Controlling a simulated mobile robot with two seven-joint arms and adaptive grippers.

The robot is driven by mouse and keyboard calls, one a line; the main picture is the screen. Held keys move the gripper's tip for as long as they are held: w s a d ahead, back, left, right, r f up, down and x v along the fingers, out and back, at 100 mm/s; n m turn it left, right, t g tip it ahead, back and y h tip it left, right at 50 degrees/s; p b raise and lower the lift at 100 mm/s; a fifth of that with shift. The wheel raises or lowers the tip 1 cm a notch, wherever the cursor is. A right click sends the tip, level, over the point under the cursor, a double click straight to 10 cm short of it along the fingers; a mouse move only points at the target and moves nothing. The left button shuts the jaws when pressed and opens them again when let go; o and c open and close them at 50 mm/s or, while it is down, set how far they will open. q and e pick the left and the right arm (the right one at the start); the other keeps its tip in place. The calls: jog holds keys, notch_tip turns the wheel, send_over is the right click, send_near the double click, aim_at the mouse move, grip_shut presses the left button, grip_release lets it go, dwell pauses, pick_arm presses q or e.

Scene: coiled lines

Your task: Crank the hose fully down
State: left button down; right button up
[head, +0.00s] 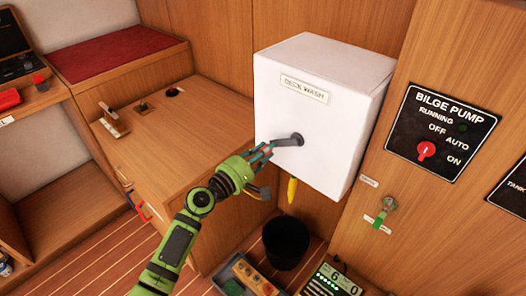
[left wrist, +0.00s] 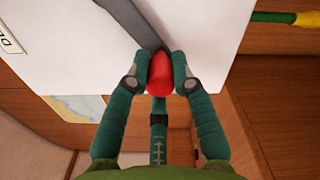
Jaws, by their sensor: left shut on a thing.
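A white box (head: 315,75) labelled DECK WASH is fixed to the wooden wall in the head view. A dark grey crank arm (head: 287,142) comes from a round hub on its front and points left. The crank arm also shows in the left wrist view (left wrist: 133,24). My green left gripper (head: 260,158) is shut on the crank's red knob (left wrist: 159,74), with a finger on each side. A yellow hose end (head: 292,190) hangs below the box. My right gripper is not in view.
A black bucket (head: 286,243) stands on the floor under the hose. A tray of small items (head: 255,276) and a device with a numeric display (head: 333,281) are near it. A bilge pump panel (head: 440,131) is on the right wall. A wooden counter (head: 165,140) is on the left.

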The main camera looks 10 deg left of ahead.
pick_arm(q)
jog(key=c, duration=1)
grip_release()
jog(key=shift+d, duration=0.1)
jog(key=shift+c, duration=0.2)
jog(key=shift+s+a, duration=0.2)
jog(key=shift+a, duration=0.05)
jog(key=v, duration=1.1)
jog(key=shift+s, duration=0.2)
jog(key=shift+f, duration=0.15)
